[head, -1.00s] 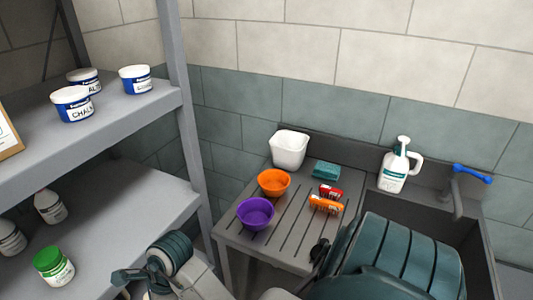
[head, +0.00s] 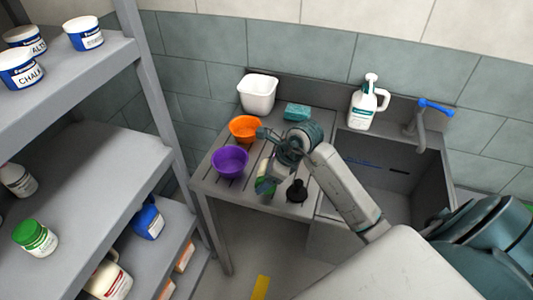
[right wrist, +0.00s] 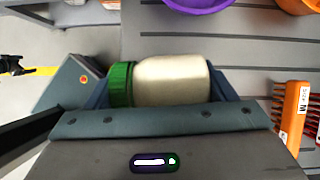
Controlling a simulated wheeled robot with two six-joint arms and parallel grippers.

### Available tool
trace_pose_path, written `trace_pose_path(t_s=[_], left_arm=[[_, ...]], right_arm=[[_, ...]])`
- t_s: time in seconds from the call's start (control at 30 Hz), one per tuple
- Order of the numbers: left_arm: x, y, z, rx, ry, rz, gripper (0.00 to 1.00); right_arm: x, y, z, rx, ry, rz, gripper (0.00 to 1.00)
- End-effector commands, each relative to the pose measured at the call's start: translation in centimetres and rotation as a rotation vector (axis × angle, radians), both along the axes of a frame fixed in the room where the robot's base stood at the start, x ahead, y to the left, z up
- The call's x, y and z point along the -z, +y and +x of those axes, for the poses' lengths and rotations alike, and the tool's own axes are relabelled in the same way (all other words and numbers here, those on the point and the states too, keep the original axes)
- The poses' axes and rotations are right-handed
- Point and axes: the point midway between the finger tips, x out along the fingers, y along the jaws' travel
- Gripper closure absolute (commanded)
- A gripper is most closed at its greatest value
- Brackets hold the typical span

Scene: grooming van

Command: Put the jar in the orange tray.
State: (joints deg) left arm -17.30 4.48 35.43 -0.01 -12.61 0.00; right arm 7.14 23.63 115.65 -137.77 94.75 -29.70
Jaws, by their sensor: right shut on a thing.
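My right gripper (head: 265,180) is shut on a jar with a cream body (right wrist: 172,80) and a green lid (right wrist: 121,84). In the right wrist view the jar lies crosswise between the fingers, lid to the left. In the head view its green lid (head: 261,187) shows just in front of the drainboard's bowls, partly hidden by the gripper. The orange container is a round bowl (head: 244,133) behind the purple bowl; its edge shows at the top right of the wrist view (right wrist: 300,5). The jar is apart from it. My left gripper is not in view.
A white tub (head: 257,95), teal sponge (head: 297,112) and pump jug (head: 362,105) stand behind. An orange brush (right wrist: 293,112) lies on the slats. Another green-lidded jar (head: 36,240) is on the shelf.

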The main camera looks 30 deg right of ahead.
Motion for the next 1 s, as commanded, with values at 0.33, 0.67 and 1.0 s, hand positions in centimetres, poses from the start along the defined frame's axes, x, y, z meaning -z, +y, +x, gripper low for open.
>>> trace_pose_path(t_s=[0.33,0.67,1.0], left_arm=[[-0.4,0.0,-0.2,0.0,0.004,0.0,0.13],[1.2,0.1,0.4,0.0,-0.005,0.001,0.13],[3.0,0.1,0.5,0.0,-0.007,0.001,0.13]], right_arm=[[-2.0,-4.3,2.6,0.092,-0.015,0.048,0.51],[-1.0,-7.9,10.2,0.093,-0.015,0.05,0.51],[-0.5,-10.7,15.8,0.089,-0.014,0.048,0.51]])
